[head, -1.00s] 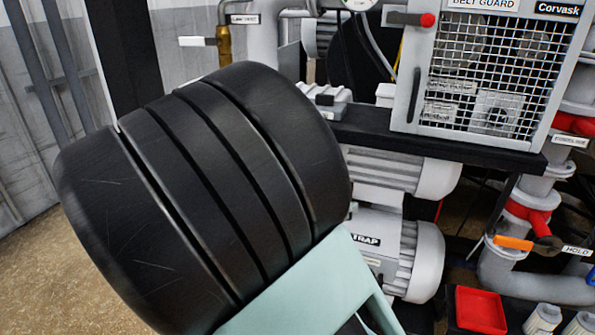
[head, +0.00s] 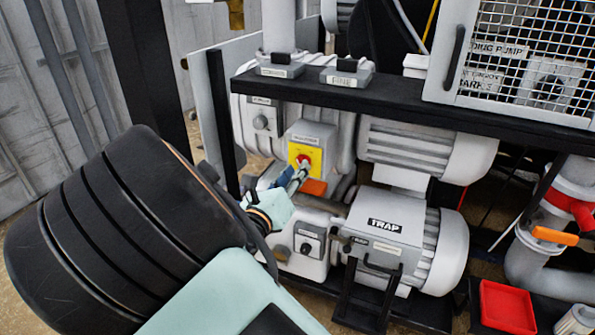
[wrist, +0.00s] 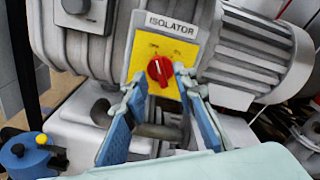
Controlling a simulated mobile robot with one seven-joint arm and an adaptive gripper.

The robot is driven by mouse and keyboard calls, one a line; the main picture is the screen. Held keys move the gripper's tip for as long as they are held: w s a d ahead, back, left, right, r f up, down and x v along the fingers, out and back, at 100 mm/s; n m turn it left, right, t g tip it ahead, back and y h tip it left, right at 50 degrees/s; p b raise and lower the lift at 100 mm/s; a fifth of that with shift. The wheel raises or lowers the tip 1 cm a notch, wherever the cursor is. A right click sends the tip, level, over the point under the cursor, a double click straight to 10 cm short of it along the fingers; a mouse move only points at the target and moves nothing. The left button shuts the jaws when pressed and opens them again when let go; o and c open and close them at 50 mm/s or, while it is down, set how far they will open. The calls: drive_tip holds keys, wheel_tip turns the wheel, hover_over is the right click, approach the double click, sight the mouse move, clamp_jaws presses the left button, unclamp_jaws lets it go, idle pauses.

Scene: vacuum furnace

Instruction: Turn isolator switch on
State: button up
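The isolator switch is a red rotary knob (wrist: 160,71) on a yellow plate (wrist: 178,52) under an "ISOLATOR" label. The knob's pale mark points up, leaning slightly left. Small lettering lies above it on both sides, too blurred to read surely. In the head view the yellow plate (head: 313,153) is on a grey housing, with the knob (head: 303,160) partly behind the fingers. My gripper (wrist: 160,82) is open, its blue fingers either side of the knob with gaps visible. In the head view my gripper (head: 299,176) reaches up to the plate; contact cannot be told.
A grey control box with a knob (head: 262,121) is left of the plate, another (head: 308,243) below. A black shelf (head: 400,110) runs above right. The TRAP motor (head: 405,225) is to the right. A blue fitting with a yellow knob (wrist: 40,140) is at lower left.

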drive_tip(key=shift+w+d, duration=0.25)
drive_tip(key=shift+w, duration=0.45)
clamp_jaws()
drive_tip(key=shift+m, duration=0.3)
drive_tip(key=shift+d+m+b, duration=0.1)
drive_tip(key=shift+m+b, duration=3.5)
drive_tip(key=shift+m, duration=2)
